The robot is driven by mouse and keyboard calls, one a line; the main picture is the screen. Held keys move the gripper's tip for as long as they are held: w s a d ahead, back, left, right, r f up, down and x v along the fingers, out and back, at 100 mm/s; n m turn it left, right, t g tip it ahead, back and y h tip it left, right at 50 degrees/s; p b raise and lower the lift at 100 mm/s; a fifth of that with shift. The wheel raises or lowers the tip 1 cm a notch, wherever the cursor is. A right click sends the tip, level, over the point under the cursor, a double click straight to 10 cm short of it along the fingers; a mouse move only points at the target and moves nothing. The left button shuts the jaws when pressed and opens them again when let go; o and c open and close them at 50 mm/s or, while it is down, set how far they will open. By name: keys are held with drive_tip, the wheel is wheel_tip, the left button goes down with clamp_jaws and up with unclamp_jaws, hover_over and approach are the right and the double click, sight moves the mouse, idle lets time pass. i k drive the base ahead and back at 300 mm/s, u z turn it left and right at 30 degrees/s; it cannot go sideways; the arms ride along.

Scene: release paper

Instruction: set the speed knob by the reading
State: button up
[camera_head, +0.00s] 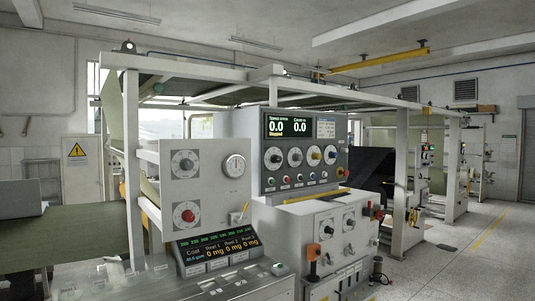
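A grey control panel (250,125) stands at the middle of the head view. Its dark display (290,126) reads 0.0 in two places, one under a label that seems to begin "Speed", with small yellow text below. A lower sloping display (218,245) shows "Coat" and two "Peel" readings of 0 mg. My gripper is not in view.
A left panel carries a grey-knobbed dial (185,163), a red-knobbed dial (187,215) and a round gauge (234,166). White frame posts (402,180) rise beside the machine. A grey worktop (245,281) fills the front. Open floor (480,265) lies at right.

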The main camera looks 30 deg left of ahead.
sight(274, 158)
drive_tip(key=z, duration=0.25)
drive_tip(key=k, duration=0.2)
drive_tip(key=u, duration=1.35)
drive_tip(key=k, duration=0.9)
drive_tip(key=z, duration=0.2)
drive_tip(key=i, duration=0.9)
drive_tip(key=u, duration=0.05)
